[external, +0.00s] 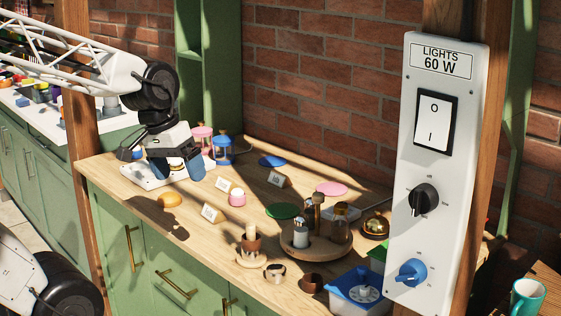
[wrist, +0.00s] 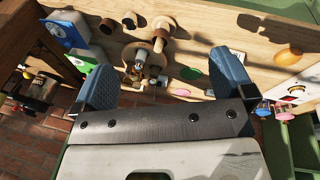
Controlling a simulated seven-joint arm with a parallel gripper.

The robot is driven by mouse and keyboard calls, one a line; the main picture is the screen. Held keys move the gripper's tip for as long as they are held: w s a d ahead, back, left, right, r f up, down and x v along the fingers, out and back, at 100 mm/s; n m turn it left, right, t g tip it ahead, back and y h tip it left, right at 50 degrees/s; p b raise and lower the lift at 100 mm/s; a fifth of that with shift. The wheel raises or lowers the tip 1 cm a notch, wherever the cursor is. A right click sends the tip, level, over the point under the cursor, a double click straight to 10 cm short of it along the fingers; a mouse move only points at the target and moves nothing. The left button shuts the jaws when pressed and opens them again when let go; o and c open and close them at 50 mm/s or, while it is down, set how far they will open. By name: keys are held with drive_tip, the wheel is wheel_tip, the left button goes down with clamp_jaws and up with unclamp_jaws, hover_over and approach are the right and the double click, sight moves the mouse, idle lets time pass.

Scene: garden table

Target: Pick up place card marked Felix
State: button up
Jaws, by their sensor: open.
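My gripper (external: 176,172) hangs over the left part of the table, left of all three cards. Its blue fingers are wide apart with nothing between them. They also show in the wrist view (wrist: 165,60), where no card is clearly readable.
A round wooden tray (external: 316,250) with bottles stands right of the cards. Pink and blue lanterns (external: 221,150) stand behind my gripper.

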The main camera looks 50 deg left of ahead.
drive_tip(key=w+f+n+t+h, duration=0.1)
drive_tip(key=w+f+n+h, duration=0.35)
drive_tip(key=n, duration=0.25)
drive_tip(key=n+t+y, duration=0.5)
drive_tip(key=n+t, duration=0.5)
drive_tip(key=n, duration=1.5)
approach(211, 208)
drive_tip(key=shift+x, duration=1.15)
drive_tip(key=shift+w, duration=0.15)
drive_tip(key=shift+x, duration=1.2)
drive_tip(key=shift+w, duration=0.1)
drive_tip(key=shift+x, duration=2.5)
